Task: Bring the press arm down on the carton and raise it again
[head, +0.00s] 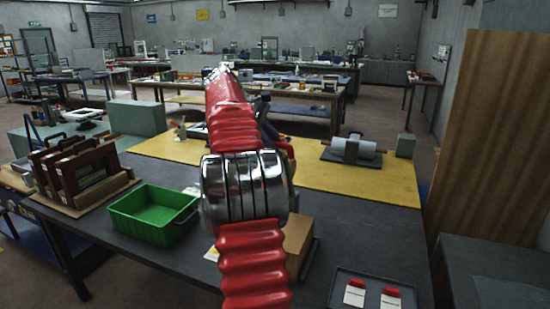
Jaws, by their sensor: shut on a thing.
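My red ribbed arm with its chrome joint rises through the middle of the head view and covers much of the work spot. My gripper is hidden behind it, so what it holds cannot be seen. A brown cardboard box (299,238), likely the carton, shows partly to the right of my arm on the dark table (370,225). A dark edge, perhaps of a base plate, shows beside it. The press arm cannot be made out. Small dark and red parts show just right of my arm above the joint; I cannot tell what they belong to.
A green bin (153,214) and a wooden rack (84,172) stand at left. A yellow mat (392,187) bears a grey roller (352,150). A dark tray (376,282) with red-and-white items lies front right. A wooden panel (490,140) stands at right.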

